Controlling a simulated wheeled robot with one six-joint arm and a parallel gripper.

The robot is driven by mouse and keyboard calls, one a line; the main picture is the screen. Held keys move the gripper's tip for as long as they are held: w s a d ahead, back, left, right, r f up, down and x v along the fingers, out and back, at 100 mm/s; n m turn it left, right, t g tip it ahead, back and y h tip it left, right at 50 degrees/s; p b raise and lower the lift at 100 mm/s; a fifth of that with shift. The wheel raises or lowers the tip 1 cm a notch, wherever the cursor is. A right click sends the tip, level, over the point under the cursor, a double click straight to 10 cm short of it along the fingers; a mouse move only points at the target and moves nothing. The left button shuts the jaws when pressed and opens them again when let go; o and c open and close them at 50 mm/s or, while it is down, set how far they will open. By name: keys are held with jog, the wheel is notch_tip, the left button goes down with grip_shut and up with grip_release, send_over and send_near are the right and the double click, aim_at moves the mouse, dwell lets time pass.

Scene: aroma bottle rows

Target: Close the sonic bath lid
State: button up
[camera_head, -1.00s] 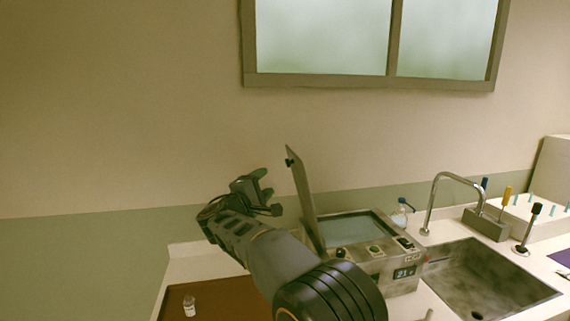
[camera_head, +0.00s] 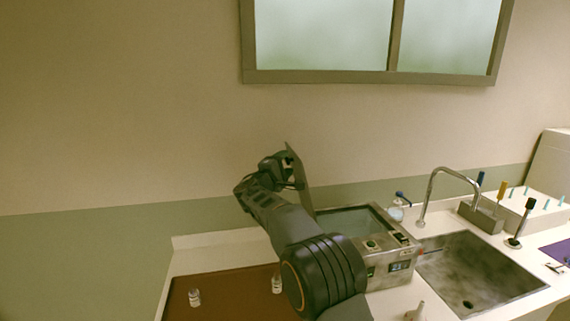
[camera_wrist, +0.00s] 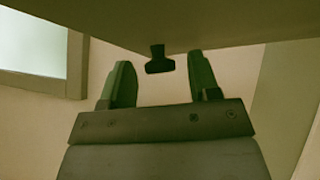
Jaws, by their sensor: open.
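The sonic bath (camera_head: 388,262) is a metal box with a water-filled basin, standing left of the sink. Its lid (camera_head: 298,176) stands raised, nearly upright, at the left side of the basin. My gripper (camera_head: 290,170) is at the left, outer side of the lid, near its upper part; the lid hides part of it. In the wrist view my gripper (camera_wrist: 160,82) is open, with the lid's underside or face (camera_wrist: 200,22) across the top. A small dark knob (camera_wrist: 159,60) on the lid shows between the two fingers. I cannot tell whether the fingers touch the lid.
A brown tray (camera_head: 235,298) with small bottles (camera_head: 194,297) lies at the left front. The sink (camera_head: 470,270) and its faucet (camera_head: 440,190) are to the right. A small wash bottle (camera_head: 398,207) stands behind the bath. The wall is behind.

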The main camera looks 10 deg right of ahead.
jog(key=shift+c, duration=0.5)
grip_shut()
